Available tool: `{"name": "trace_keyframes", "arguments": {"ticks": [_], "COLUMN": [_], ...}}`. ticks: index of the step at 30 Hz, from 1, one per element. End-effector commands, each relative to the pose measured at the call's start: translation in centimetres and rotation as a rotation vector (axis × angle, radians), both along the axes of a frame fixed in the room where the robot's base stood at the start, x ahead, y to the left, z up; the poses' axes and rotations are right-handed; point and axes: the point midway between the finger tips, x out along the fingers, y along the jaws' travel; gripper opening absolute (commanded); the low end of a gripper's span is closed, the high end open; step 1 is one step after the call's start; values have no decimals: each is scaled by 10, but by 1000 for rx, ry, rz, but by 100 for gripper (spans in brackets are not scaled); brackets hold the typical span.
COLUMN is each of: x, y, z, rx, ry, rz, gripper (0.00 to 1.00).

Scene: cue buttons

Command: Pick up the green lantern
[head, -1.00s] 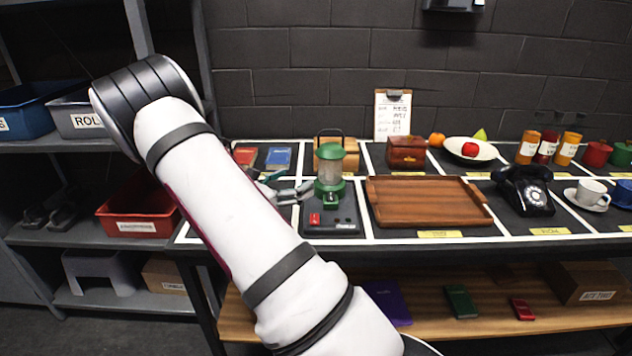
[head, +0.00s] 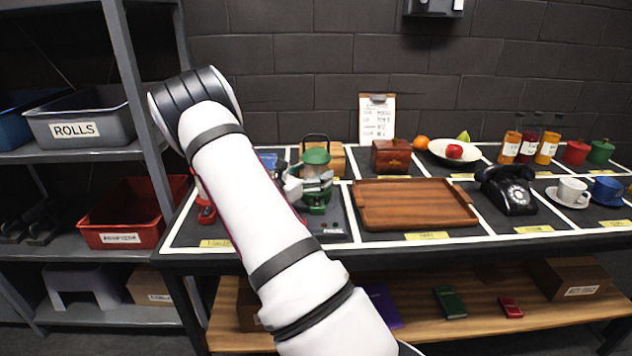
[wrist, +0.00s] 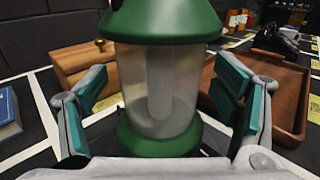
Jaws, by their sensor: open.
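The green lantern (head: 316,178) stands upright on a dark base plate (head: 333,225) on the table in the head view. It has a green cap, a clear body and a green foot. In the wrist view the lantern (wrist: 160,85) fills the middle. My gripper (wrist: 160,105) is open, with one teal-padded finger on each side of the lantern's clear body. I see a gap on the left side; whether the right finger touches cannot be told. In the head view my gripper (head: 305,188) is at the lantern, partly hidden by my arm.
A wooden tray (head: 415,205) lies right of the lantern. A wooden box (head: 335,158) stands behind it, and a red-brown chest (head: 391,155) behind the tray. A blue book (wrist: 8,112) lies to the left. A black telephone (head: 508,190) stands further right.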

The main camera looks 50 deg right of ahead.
Motion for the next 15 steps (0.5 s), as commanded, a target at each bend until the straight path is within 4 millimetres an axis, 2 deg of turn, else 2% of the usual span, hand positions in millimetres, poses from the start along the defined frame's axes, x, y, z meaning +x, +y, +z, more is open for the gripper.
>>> {"name": "trace_keyframes", "arguments": {"ticks": [3, 10, 15], "x": [-1, 0, -1], "y": [-8, -9, -9], "z": [0, 0, 0], "rx": [0, 0, 0], "ry": [0, 1, 1], "rz": [1, 1, 1], "gripper": [82, 82, 43]}}
